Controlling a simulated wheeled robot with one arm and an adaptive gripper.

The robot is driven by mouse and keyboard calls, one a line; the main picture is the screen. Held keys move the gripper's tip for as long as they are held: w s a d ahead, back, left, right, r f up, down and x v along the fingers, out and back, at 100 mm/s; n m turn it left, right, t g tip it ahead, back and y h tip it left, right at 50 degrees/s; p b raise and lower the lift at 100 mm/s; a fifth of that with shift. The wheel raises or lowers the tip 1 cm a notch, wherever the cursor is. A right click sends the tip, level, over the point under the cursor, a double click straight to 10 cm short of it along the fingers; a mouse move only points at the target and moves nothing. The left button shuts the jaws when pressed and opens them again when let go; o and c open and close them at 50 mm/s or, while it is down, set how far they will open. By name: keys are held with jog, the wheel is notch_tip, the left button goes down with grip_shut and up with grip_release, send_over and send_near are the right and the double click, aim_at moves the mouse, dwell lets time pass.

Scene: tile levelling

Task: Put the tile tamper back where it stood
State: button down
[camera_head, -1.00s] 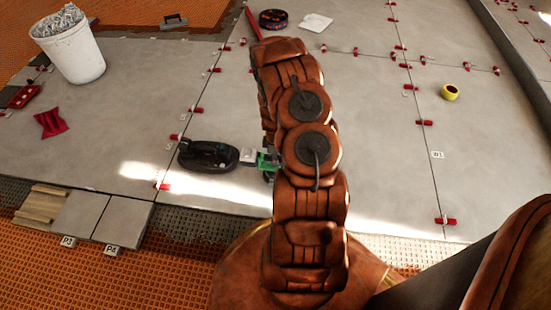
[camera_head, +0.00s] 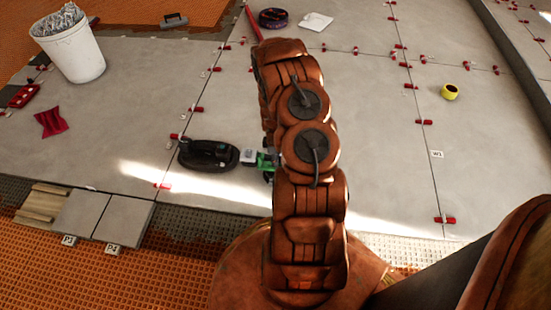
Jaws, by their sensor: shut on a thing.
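The tile tamper (camera_head: 208,155) is a dark, oval-based tool low over or on the grey tiles, left of my arm. A small silver and green part (camera_head: 262,158) shows at its right end, beside my arm. My gripper (camera_head: 266,168) is mostly hidden behind my copper-coloured arm; only a small part seems to show at the arm's left edge, shut on the tamper. The fingertips are hidden. I cannot tell whether the tamper's base touches the tile.
A white bucket (camera_head: 75,55) and red cloth-like piece (camera_head: 50,122) stand left. Red clips (camera_head: 424,122) line the tile joints. A yellow roll (camera_head: 449,92) lies right, a dark round item (camera_head: 273,18) at the back. Loose tiles (camera_head: 123,218) lie front left.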

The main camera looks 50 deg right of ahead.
jog(key=shift+f, duration=0.25)
dwell(0.5)
jog(key=c, duration=0.9)
grip_release()
notch_tip(320, 180, up, 12)
dwell(0.3)
jog(key=shift+d, duration=0.1)
